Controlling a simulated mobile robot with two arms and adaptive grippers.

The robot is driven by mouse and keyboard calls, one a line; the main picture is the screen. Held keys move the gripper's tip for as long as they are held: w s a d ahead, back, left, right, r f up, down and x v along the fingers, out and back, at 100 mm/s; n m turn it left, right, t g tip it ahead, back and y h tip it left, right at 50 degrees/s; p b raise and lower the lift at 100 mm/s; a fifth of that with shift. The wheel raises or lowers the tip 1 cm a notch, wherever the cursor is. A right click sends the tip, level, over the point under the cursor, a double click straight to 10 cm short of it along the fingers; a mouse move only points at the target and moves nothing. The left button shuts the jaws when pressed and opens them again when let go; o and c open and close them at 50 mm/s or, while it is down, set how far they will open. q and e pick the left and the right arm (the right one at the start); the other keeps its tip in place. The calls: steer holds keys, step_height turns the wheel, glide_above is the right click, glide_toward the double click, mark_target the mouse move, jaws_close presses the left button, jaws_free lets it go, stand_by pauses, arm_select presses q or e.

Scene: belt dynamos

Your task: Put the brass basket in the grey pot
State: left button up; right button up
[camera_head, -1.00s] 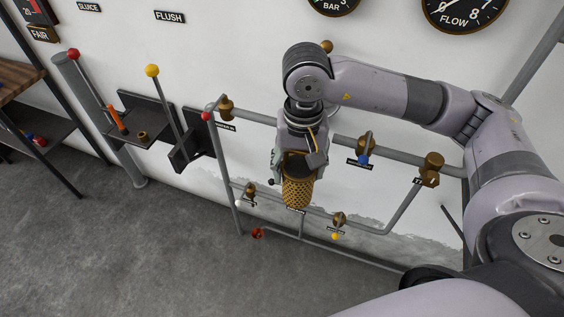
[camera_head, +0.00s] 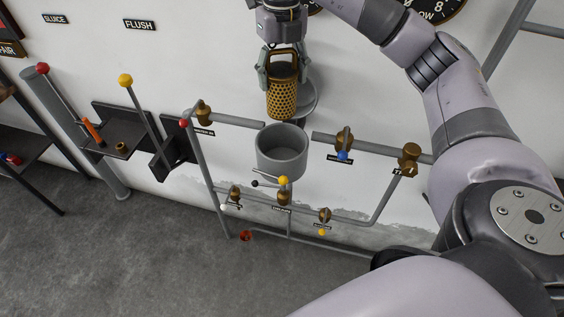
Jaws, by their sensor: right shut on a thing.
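The brass basket (camera_head: 282,97), a tall perforated brass-coloured cylinder, hangs upright from my right gripper (camera_head: 281,62) in the upper middle of the head view. The gripper is shut on it near its top. The grey pot (camera_head: 281,161) is fixed in the pipe run below, its round mouth open upward. The basket's lower end shows just above the pot's rim in the picture, apart from it; the pot looks empty. A round grey lid or disc (camera_head: 308,99) stands behind the basket, partly hidden by it. My left gripper is not in view.
Grey pipes with brass valves (camera_head: 410,157) run along the wall on both sides of the pot. A yellow-knobbed lever (camera_head: 126,81) and a dark shelf (camera_head: 118,140) stand to the left. Small coloured handles, one yellow (camera_head: 283,181), sit below the pot.

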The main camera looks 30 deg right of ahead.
mark_target(282, 97)
steer(key=shift+d+m, duration=0.1)
steer(key=shift+m, duration=0.2)
step_height(282, 97, down, 6)
steer(key=shift+f+b, duration=0.1)
steer(key=shift+b, duration=0.25)
step_height(282, 97, down, 13)
steer(key=p, duration=0.3)
steer(key=shift+f, duration=0.2)
steer(key=shift+w+f, duration=0.1)
steer(key=o, duration=1)
steer(key=shift+o, duration=1)
